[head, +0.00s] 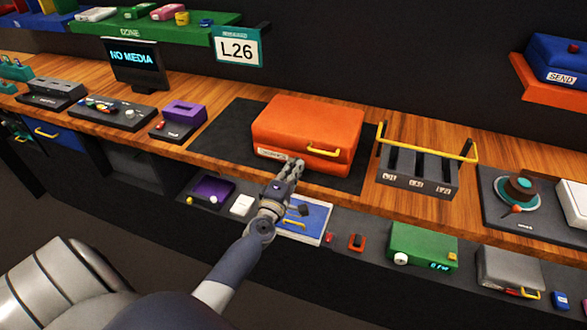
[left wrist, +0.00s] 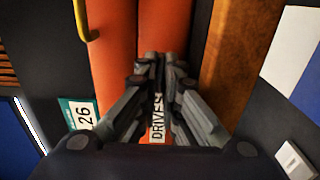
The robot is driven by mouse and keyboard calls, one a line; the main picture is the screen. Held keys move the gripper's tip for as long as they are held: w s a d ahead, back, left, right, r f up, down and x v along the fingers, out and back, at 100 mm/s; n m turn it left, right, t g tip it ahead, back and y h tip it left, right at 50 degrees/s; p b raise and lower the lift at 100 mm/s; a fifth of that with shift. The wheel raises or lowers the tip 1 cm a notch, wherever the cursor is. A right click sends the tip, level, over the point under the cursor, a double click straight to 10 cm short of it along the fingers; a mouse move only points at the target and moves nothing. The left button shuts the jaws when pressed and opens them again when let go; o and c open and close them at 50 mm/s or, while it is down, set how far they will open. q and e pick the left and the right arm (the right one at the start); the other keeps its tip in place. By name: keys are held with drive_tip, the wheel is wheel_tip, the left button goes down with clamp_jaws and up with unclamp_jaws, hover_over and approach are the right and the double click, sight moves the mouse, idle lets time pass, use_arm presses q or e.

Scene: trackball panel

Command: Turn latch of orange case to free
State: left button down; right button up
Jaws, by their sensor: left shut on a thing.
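The orange case (head: 308,130) lies closed on a dark mat on the wooden counter. Its yellow handle (head: 328,151) is on the front, right of my gripper. A white label (head: 270,154) is at the left of the front. My left gripper (head: 294,165) is at the lower front of the case, shut on its latch, which the fingers hide. In the left wrist view the fingertips (left wrist: 155,62) meet against the orange case (left wrist: 115,60), and the "DRIVES" label (left wrist: 157,118) shows between the fingers. I cannot make out the latch's angle. My right gripper is not in view.
A grey slotted rack (head: 415,172) with a yellow bar stands right of the case. A purple device (head: 184,112) stands to the left. A lower shelf below my gripper holds a blue-and-white panel (head: 313,220) and a green box (head: 422,246). Bare mat (head: 225,134) lies left of the case.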

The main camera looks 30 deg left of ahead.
use_arm(q)
drive_tip(key=shift+m+p, duration=0.3)
drive_tip(key=shift+m, duration=0.3)
drive_tip(key=m+p, duration=0.1)
drive_tip(key=m, duration=0.3)
drive_tip(key=shift+p, duration=0.4)
drive_tip(key=m+p, duration=0.1)
drive_tip(key=m, duration=0.2)
drive_tip(key=shift+m, duration=0.3)
drive_tip(key=m+p, duration=0.2)
drive_tip(key=m, duration=0.2)
drive_tip(key=shift+m, duration=0.3)
drive_tip(key=shift+m+p, duration=0.45)
drive_tip(key=shift+m, duration=1.75)
drive_tip(key=shift+f, duration=0.1)
drive_tip(key=c, duration=2.1)
unclamp_jaws()
drive_tip(key=shift+o, duration=0.2)
